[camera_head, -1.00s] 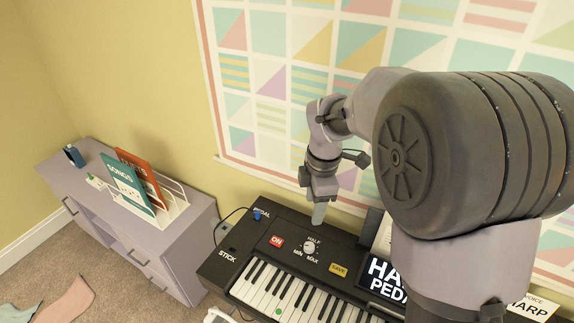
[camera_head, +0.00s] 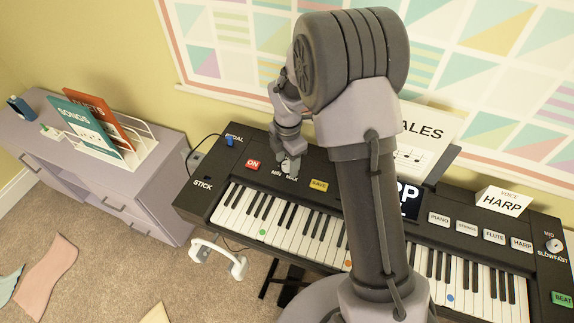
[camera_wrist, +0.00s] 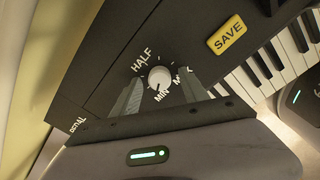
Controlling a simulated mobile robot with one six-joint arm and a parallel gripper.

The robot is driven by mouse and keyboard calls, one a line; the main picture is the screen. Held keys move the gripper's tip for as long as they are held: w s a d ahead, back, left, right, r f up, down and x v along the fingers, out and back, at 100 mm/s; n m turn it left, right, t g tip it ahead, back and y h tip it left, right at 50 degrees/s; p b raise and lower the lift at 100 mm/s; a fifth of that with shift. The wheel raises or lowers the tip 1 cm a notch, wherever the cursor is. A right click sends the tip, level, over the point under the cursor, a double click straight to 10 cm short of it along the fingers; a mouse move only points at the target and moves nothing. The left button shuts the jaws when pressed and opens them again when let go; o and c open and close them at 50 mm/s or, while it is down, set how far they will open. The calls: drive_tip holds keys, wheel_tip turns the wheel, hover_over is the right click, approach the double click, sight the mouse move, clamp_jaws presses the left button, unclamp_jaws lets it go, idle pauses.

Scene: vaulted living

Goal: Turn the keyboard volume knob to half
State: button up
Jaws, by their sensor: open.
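The volume knob (camera_wrist: 159,76) is a small white round knob on the black keyboard (camera_head: 215,190). In the wrist view its labels HALF, MIN and MAX stand around it, MAX partly covered by a finger. I cannot tell where its pointer stands. My gripper (camera_wrist: 160,80) is open, with one grey finger on each side of the knob; I cannot tell whether they touch it. In the head view my gripper (camera_head: 289,152) is over the knob (camera_head: 291,166), which is partly hidden.
The red ON button (camera_head: 252,165) and the yellow SAVE button (camera_head: 319,185) sit near the knob. A sheet stand (camera_head: 425,130) and a dark screen (camera_head: 411,200) stand to the right, partly behind my arm. A grey cabinet (camera_head: 150,185) is at left.

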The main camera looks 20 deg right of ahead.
drive_tip(key=shift+c, duration=0.4)
clamp_jaws()
drive_tip(key=shift+m, duration=0.3)
